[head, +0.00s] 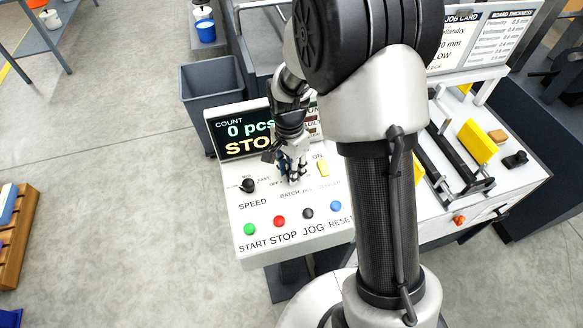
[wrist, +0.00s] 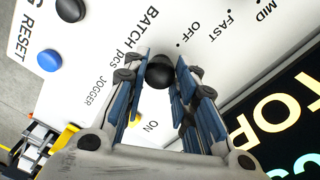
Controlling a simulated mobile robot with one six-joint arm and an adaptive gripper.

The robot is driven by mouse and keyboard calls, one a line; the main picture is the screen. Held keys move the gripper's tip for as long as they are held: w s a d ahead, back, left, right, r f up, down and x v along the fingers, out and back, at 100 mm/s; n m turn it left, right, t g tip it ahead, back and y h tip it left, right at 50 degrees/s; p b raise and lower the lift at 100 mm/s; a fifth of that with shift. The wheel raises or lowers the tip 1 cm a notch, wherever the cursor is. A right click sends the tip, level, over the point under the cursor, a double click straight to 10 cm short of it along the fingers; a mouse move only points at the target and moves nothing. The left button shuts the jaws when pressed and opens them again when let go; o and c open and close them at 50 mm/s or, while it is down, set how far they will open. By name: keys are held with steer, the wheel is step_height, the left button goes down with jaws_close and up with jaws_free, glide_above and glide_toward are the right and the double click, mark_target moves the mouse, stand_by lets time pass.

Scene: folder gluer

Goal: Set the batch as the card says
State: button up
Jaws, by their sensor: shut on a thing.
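The control panel (head: 250,215) is white and sloped. Its display (head: 240,128) reads COUNT 0 pcs, with STO visible below and the rest hidden. My gripper (head: 292,177) is over the panel above the BATCH pcs label. In the wrist view its blue-padded fingers are shut on a round black knob (wrist: 160,73) beside that label. The knob's pointer and setting cannot be read, and the gripper hides the knob in the head view. The job card (head: 460,42) stands at upper right, partly hidden by my arm; LOW and "pcs" show, but the pcs number is hidden.
The black SPEED knob (head: 248,185) is left of my gripper; a yellow switch (head: 322,168) by ON is right. Green START (head: 250,229), red STOP (head: 279,221), black JOG (head: 307,213) and blue RESET (head: 336,206) buttons line the front. A board thickness card (head: 500,35) stands far right.

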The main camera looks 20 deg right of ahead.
stand_by(0.3)
steer(key=o, duration=1.1)
steer(key=shift+r, duration=0.1)
steer(key=r, duration=1.1)
steer(key=shift+w+a+r, duration=0.1)
steer(key=shift+w+r, duration=0.1)
steer(key=shift+r, duration=0.2)
